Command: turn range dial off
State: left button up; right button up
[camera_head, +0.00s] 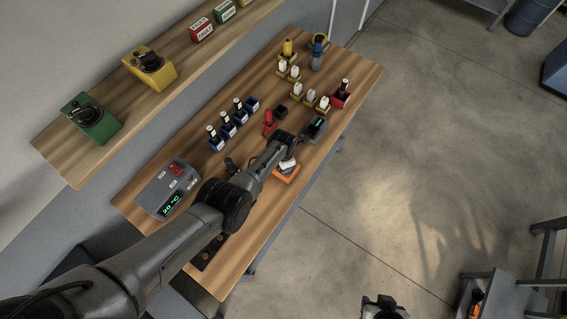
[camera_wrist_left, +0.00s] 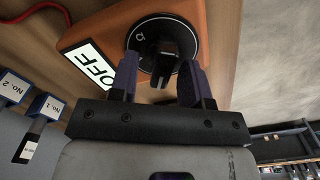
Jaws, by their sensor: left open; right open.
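In the head view the orange box (camera_head: 287,178) is near the table's front edge, partly hidden by my left arm. My left gripper (camera_wrist_left: 158,66) is open, with one finger on each side of the knob's grip bar; I cannot tell whether they touch it. My right gripper (camera_head: 383,306) is open and empty at the bottom of the head view, over the floor, away from the table.
The wooden table (camera_head: 232,278) holds a grey box with a green display (camera_head: 167,190), several blue-based bottles (camera_head: 227,126), white bottles (camera_head: 311,97) and a small dark display unit (camera_head: 315,128). A shelf (camera_head: 65,160) above carries green and yellow dial boxes. A red cable (camera_wrist_left: 35,12) lies nearby.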

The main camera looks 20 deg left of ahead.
pick_arm(q)
notch_tip(320, 180, up, 6)
jog(key=p, duration=0.4)
jog(key=shift+f, duration=0.2)
notch_tip(320, 180, up, 8)
jog(key=p, duration=0.1)
jog(key=shift+r, duration=0.1)
dwell(0.5)
